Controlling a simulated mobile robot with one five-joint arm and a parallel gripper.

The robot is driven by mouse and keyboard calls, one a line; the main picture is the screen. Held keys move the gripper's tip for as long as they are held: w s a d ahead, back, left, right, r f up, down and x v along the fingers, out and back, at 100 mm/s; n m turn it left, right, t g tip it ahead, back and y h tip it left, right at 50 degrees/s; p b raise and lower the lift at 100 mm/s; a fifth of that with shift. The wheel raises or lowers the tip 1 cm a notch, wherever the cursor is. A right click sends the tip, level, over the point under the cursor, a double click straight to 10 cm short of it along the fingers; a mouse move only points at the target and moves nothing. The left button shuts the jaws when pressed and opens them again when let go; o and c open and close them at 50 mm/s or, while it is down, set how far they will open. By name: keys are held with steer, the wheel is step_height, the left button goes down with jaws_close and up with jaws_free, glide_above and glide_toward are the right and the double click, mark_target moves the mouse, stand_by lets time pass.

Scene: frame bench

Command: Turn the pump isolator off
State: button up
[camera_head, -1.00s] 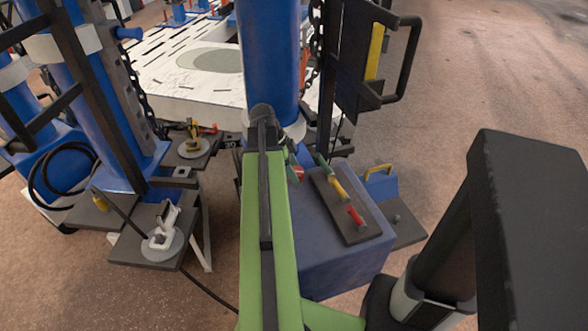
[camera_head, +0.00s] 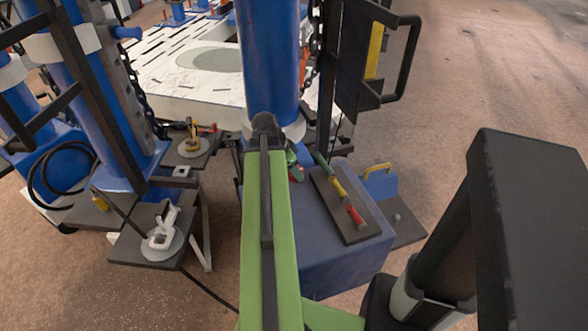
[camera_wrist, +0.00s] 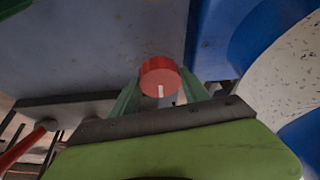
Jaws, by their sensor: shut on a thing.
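A round red knob (camera_wrist: 159,72) with a short white mark shows in the wrist view, against a blue-grey surface. The mark is on the lower part of its face and points down in the picture. My gripper (camera_wrist: 161,82) has a green finger on each side of the knob and is shut on it. No label is readable.
A dark plate with green, yellow and red handles (camera_head: 355,214) lies on the blue box (camera_head: 335,265), right of my arm. A blue column (camera_head: 268,60) stands behind. A white clamp (camera_head: 163,230) stands on a grey shelf at left. Floor is free at the far right.

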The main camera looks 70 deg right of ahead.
steer(key=o, duration=1.4)
steer(key=p+v, duration=1.6)
steer(key=v, duration=0.1)
steer(key=shift+w+r, duration=0.15)
steer(key=shift+w, duration=0.05)
